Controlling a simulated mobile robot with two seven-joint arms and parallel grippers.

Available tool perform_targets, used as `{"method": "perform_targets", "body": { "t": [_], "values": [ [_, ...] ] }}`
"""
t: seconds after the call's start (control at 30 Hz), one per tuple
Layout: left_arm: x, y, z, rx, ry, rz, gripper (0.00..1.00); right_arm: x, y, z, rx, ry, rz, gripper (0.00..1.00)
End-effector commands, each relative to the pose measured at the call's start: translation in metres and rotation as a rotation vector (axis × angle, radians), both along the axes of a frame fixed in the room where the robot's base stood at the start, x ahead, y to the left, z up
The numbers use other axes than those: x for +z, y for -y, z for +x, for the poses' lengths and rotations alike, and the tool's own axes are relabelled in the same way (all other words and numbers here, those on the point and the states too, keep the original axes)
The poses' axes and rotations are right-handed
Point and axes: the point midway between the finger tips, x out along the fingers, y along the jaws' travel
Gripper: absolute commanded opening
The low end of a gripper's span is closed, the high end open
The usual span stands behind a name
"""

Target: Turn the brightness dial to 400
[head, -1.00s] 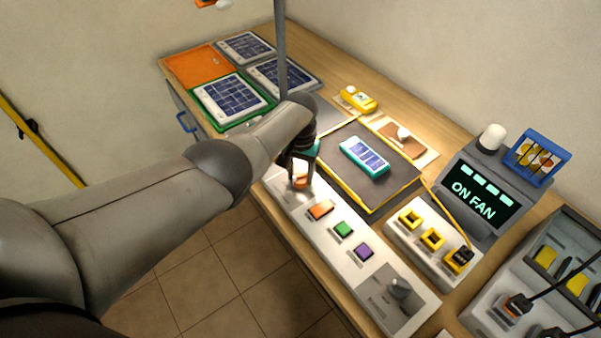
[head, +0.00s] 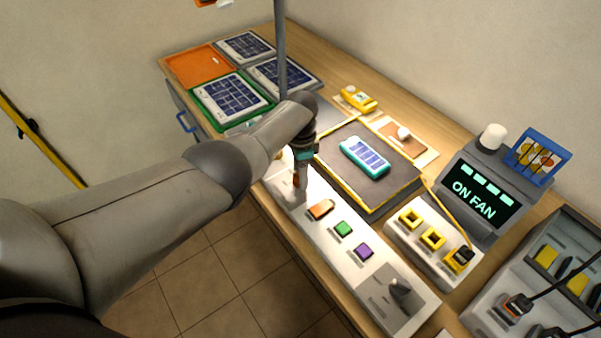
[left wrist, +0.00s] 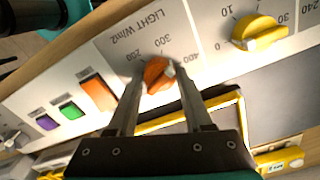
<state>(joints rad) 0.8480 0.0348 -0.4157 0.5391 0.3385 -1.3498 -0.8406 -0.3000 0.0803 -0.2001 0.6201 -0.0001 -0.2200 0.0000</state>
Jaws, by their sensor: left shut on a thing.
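The brightness dial is an orange knob (left wrist: 158,75) on a white panel, labelled LIGHT W/m2 with marks 200, 300 and 400. In the left wrist view its white mark sits on the side toward 400, though I cannot tell if it lines up exactly. My left gripper (left wrist: 155,90) is shut on this knob, one finger on each side. In the head view my left gripper (head: 299,182) reaches down onto the panel (head: 325,232) and mostly hides the orange knob. My right gripper is not in view.
A yellow dial (left wrist: 257,32) sits beside the orange knob. Orange, green (head: 343,229) and purple (head: 364,251) buttons lie on the other side. A dark pad (head: 345,185) with a teal-edged solar device (head: 365,157) lies behind. A display (head: 480,197) reads ON FAN.

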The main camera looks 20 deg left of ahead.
Motion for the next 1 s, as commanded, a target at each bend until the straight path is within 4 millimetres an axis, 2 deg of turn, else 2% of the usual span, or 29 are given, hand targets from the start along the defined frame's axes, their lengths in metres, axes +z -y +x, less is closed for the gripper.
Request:
{"method": "perform_targets", "body": {
  "t": [0.2,0.5,1.0],
  "values": [
    [0.0007,-0.0001,0.0007,-0.184,0.002,0.0,0.0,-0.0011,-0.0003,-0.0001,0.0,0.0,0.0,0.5],
    [0.0009,0.0003,0.001,-0.361,0.003,-0.001,0.0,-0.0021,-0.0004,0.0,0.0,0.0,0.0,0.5],
    [0.0012,0.0005,0.0011,-0.443,0.003,-0.001,0.0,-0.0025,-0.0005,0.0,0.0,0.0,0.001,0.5]
  ]
}}
